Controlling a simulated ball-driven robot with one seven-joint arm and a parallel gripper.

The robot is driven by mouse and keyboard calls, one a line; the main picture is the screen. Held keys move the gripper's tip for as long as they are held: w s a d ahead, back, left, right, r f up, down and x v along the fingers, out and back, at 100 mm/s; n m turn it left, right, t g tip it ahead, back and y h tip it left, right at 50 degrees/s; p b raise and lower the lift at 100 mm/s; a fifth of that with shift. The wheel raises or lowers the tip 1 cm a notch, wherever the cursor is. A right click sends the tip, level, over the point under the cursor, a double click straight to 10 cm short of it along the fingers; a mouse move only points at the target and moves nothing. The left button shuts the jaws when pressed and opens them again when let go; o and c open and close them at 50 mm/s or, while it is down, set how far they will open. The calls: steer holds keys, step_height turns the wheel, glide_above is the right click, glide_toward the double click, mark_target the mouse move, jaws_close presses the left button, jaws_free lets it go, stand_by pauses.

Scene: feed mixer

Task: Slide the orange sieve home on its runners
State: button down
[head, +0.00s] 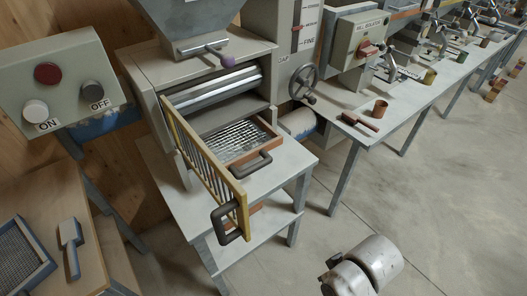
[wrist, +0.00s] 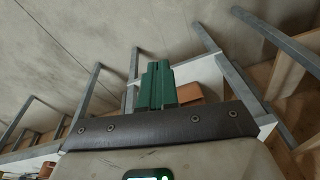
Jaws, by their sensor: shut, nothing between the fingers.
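The orange sieve (head: 270,138) has a wire mesh and a dark handle (head: 252,164). In the head view it sits in the opening of the grey mill, below the rollers, with its front end sticking out over the pale stand. The runners are hidden under it. A yellow barred guard (head: 205,150) with a dark handle stands swung out at its left. My gripper (wrist: 157,68) shows green fingers, shut and empty, in the wrist view. An orange-brown piece (wrist: 190,92) shows just behind the fingers; I cannot tell whether it is the sieve.
A handwheel (head: 303,82) is on the mill's right side. A long bench (head: 400,105) with a brown cup (head: 380,109) runs off to the right. A button box (head: 60,85) and a wooden table (head: 60,200) are at left.

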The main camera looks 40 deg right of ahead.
steer(key=w+a+f+m+t+y+b, duration=0.1)
steer(key=w+f+m+t+y+b, duration=0.2)
steer(key=w+m, duration=0.45)
steer(key=m+t+h+b, duration=0.2)
steer(key=m+t+b, duration=0.3)
steer(key=m+t, duration=1.45)
glide_toward(261, 152)
steer(key=r+m+g, duration=0.1)
steer(key=m+g, duration=0.1)
steer(key=r+m+g+p, duration=0.1)
steer(key=r+m+g, duration=0.2)
steer(key=m+g, duration=0.1)
steer(key=shift+w+d+r, duration=0.2)
steer(key=shift+w+d, duration=0.05)
steer(key=shift+w, duration=0.15)
steer(key=w+p, duration=0.1)
steer(key=w, duration=0.6)
steer(key=w+p, duration=0.1)
steer(key=w, duration=0.2)
steer(key=shift+w+a+p, duration=0.3)
steer(key=shift+w+a, duration=0.05)
